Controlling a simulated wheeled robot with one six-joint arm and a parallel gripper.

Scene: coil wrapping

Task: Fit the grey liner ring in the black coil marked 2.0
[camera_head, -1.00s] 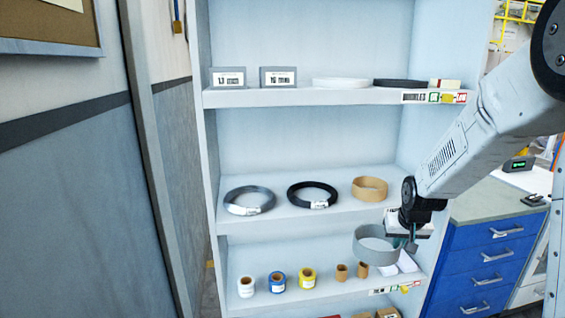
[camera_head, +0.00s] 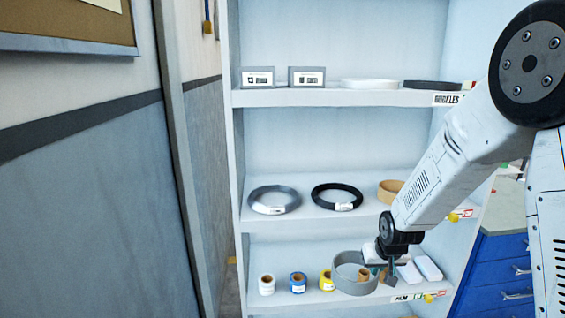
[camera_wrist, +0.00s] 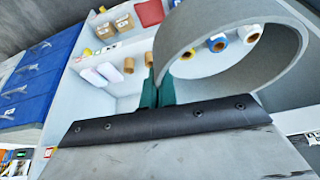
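The grey liner ring (camera_head: 352,287) is in my gripper (camera_head: 384,274), low in front of the bottom visible shelf. In the wrist view the teal fingers (camera_wrist: 157,92) pinch the wall of the ring (camera_wrist: 238,77) at its near left side, and the ring stands out to the right. The black coil (camera_head: 317,199) lies flat on the middle shelf with a white label on its front; the label's print is too small to read. My gripper and the ring are below the coil and slightly to its right in the head view, apart from it.
A grey coil (camera_head: 254,202) lies left of the black coil, and a tan ring (camera_head: 390,188) lies right, partly behind my arm. Small spools, such as the blue one (camera_head: 298,283), stand on the lower shelf. The middle shelf board edge (camera_head: 290,219) lies above the ring in the picture.

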